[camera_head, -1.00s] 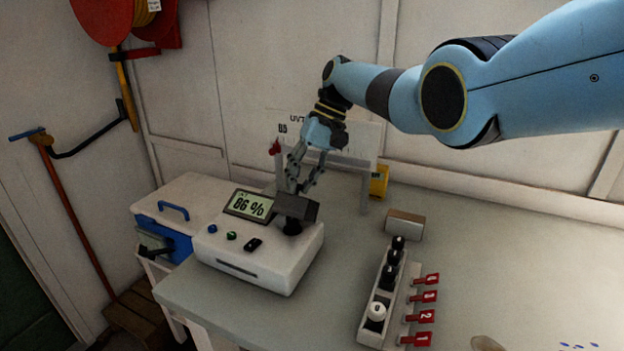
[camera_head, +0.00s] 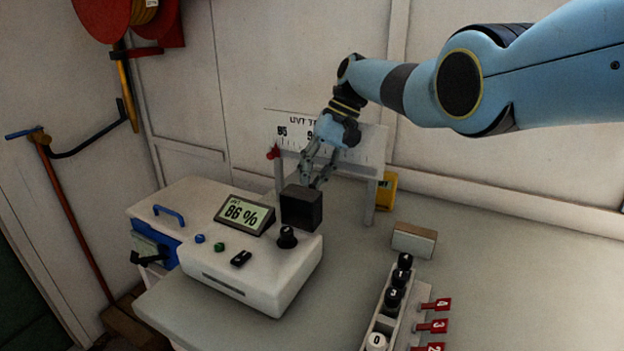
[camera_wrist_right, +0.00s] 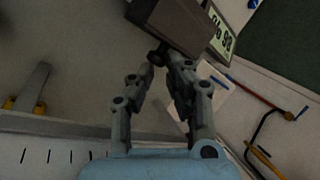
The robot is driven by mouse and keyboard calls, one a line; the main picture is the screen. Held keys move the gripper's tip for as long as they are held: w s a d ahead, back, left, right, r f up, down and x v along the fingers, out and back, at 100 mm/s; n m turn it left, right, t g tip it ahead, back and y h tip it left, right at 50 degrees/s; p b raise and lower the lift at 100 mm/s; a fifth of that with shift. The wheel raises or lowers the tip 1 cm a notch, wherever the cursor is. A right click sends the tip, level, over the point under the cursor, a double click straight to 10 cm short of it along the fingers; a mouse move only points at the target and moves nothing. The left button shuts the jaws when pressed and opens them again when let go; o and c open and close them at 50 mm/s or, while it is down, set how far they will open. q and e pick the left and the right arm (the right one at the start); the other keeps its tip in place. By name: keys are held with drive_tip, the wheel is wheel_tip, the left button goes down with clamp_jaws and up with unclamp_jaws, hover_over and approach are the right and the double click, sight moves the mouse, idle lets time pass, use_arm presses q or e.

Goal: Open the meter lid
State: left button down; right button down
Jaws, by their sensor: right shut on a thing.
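The meter (camera_head: 262,280) is a white box on the bench at centre left. A black-capped vial (camera_head: 287,237) shows uncovered in the meter top, in front of the lid. My right gripper (camera_head: 318,182) is behind the lid, its fingers shut on it. In the right wrist view the lid (camera_wrist_right: 172,24) is at the top, and the gripper's fingertips (camera_wrist_right: 160,56) meet at a small dark knob on it. My left gripper is not in view.
A vial rack (camera_head: 388,305) with several black-capped vials and red numbered tags stands to the right. A brown-and-white block (camera_head: 414,240) lies behind it. A white scale board (camera_head: 365,148) on posts stands close behind my gripper. The bench at right is clear.

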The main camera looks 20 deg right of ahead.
drive_tip(key=shift+s+a+f+g, duration=0.15)
drive_tip(key=shift+s+f, duration=0.2)
drive_tip(key=shift+f, duration=0.15)
drive_tip(key=shift+s+a+f+g, duration=0.1)
drive_tip(key=shift+s+f+g, duration=0.05)
drive_tip(key=shift+s+f, duration=0.25)
drive_tip(key=c, duration=1.2)
unclamp_jaws()
drive_tip(key=shift+a, duration=0.15)
drive_tip(key=shift+d, duration=0.2)
drive_tip(key=shift+w+d+r, duration=0.1)
drive_tip(key=shift+r, duration=0.15)
drive_tip(key=v, duration=1.1)
drive_tip(key=shift+r, duration=0.45)
